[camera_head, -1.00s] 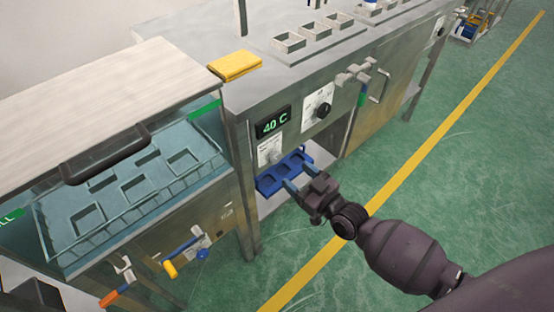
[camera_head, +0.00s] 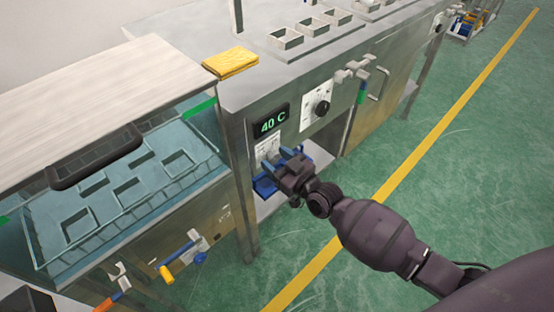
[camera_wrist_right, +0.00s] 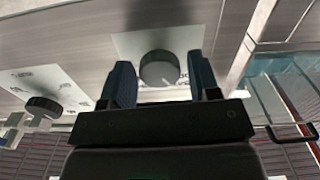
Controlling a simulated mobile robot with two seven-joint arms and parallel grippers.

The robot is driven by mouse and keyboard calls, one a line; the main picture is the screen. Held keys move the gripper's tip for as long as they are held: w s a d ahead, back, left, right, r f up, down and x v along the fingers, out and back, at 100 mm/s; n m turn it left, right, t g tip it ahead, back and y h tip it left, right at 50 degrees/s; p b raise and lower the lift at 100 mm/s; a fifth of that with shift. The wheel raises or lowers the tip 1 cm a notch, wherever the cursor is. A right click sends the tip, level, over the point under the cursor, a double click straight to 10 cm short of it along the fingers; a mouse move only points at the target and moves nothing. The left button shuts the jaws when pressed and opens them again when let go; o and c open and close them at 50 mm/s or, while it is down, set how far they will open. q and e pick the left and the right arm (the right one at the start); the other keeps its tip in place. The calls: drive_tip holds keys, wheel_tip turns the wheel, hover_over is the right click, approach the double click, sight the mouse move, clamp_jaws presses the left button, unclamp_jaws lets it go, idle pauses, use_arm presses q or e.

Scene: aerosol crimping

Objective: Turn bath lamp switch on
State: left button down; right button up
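The lamp switch is a dark round knob on a pale plate (camera_head: 266,147) below the green "40 C" display on the cabinet front. My right gripper (camera_head: 277,157) is open in front of this plate and hides most of the knob in the head view. In the right wrist view the knob (camera_wrist_right: 159,69) shows between the two spread fingertips (camera_wrist_right: 160,85), with a gap on each side. I cannot tell whether the fingertips reach around it in depth. My left gripper is not clearly in view; a dark shape sits at the lower left corner of the head view.
A black dial (camera_head: 322,108) on a white plate is to the right of the display (camera_head: 271,121). A yellow cloth (camera_head: 230,62) lies on top.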

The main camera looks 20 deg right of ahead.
drive_tip(key=c, duration=0.7)
use_arm(q)
drive_tip(key=shift+f, duration=0.1)
use_arm(e)
drive_tip(key=shift+m, duration=1.2)
drive_tip(key=m, duration=0.6)
drive_tip(key=shift+f+m, duration=0.1)
drive_tip(key=shift+m, duration=1.4)
use_arm(q)
drive_tip(key=shift+s, duration=0.1)
use_arm(e)
drive_tip(key=shift+m, duration=0.4)
